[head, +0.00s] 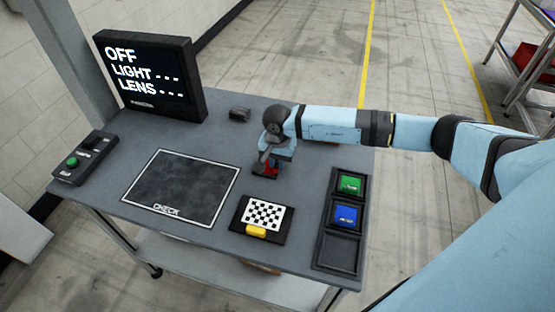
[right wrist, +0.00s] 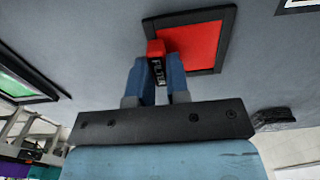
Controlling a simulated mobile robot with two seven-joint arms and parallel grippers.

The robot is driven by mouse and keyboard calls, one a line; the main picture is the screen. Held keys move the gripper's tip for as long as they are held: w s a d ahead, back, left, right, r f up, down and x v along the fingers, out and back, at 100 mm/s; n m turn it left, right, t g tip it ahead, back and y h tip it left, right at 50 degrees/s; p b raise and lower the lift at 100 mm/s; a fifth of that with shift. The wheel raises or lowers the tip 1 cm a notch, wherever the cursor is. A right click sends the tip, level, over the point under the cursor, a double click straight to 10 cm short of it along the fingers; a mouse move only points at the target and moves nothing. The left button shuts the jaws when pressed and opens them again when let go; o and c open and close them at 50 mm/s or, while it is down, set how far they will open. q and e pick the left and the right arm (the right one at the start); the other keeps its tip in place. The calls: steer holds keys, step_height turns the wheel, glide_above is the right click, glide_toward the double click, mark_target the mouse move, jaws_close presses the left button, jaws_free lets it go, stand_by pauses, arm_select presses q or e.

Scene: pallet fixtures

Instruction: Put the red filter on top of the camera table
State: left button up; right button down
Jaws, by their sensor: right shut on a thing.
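The red filter (right wrist: 197,45) is a red pane in a black frame, with a handle marked FILTER. My right gripper (right wrist: 156,75) is shut on that handle, one blue finger on each side. In the head view, the right gripper (head: 267,160) points down over the grey table (head: 215,145), behind the checkerboard. Only a small red part of the filter (head: 270,169) shows there, low by the tabletop. I cannot tell whether it touches the table. My left gripper is not in view.
A black rack (head: 340,250) holds a green filter (head: 351,183) and a blue filter (head: 345,215); its front slot is empty. A checkerboard (head: 264,216), CHECK mat (head: 180,187), screen (head: 150,77), button box (head: 83,160) and small black block (head: 239,113) also occupy the table.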

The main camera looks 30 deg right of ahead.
steer(key=c, duration=1.1)
jaws_free()
steer(key=shift+r, duration=0.1)
step_height(320, 180, up, 12)
steer(key=b, duration=0.2)
